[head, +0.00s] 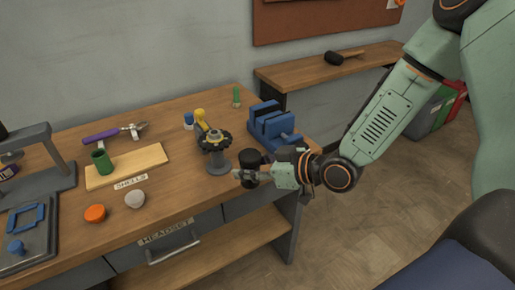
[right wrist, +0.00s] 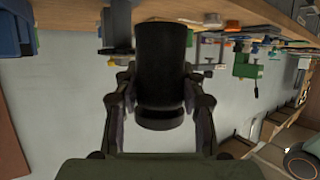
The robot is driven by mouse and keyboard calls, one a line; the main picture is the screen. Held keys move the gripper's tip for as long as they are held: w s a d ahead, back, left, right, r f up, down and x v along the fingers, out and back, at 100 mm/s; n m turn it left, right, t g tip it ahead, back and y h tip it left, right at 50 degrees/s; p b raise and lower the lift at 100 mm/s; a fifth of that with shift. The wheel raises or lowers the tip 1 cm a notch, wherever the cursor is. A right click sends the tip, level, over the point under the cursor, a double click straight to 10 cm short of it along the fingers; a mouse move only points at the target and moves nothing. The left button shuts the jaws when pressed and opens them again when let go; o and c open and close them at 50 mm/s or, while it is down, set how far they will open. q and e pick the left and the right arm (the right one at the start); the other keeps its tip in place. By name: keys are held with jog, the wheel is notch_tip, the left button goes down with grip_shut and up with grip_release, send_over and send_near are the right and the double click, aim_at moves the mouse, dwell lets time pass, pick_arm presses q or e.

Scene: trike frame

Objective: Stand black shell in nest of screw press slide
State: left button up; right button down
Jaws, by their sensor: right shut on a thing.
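The black shell (head: 249,159) is a dark cylinder held upright in my right gripper (head: 249,174), close to the bench's front right corner. In the right wrist view the black shell (right wrist: 160,65) fills the space between the two fingers (right wrist: 160,100), which are shut on it from both sides. A grey press frame (head: 38,136) stands at the far left of the bench and is cut by the picture edge. I cannot make out a slide or nest clearly there. My left gripper is not in view.
A green shell (head: 102,162) stands on a wooden board (head: 140,162) marked SHELLS. An orange knob (head: 95,213) and a grey one (head: 134,199) sit in front. A dark round stand (head: 217,155) and a blue vise (head: 272,125) are beside my right gripper. A blue-framed tray (head: 25,222) lies front left.

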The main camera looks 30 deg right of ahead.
pick_arm(q)
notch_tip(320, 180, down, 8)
jog(key=b, duration=0.7)
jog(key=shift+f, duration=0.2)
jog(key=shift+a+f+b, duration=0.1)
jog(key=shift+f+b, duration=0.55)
jog(key=shift+b, duration=0.25)
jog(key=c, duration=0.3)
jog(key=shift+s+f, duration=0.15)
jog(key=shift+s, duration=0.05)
pick_arm(e)
jog(key=s+a+f+n+g+y, duration=0.3)
jog(key=s+a+f+n, duration=0.1)
jog(key=s+f, duration=0.3)
jog(key=shift+s+f+y, duration=0.3)
jog(key=shift+s+f, duration=0.05)
jog(key=shift+s, duration=0.2)
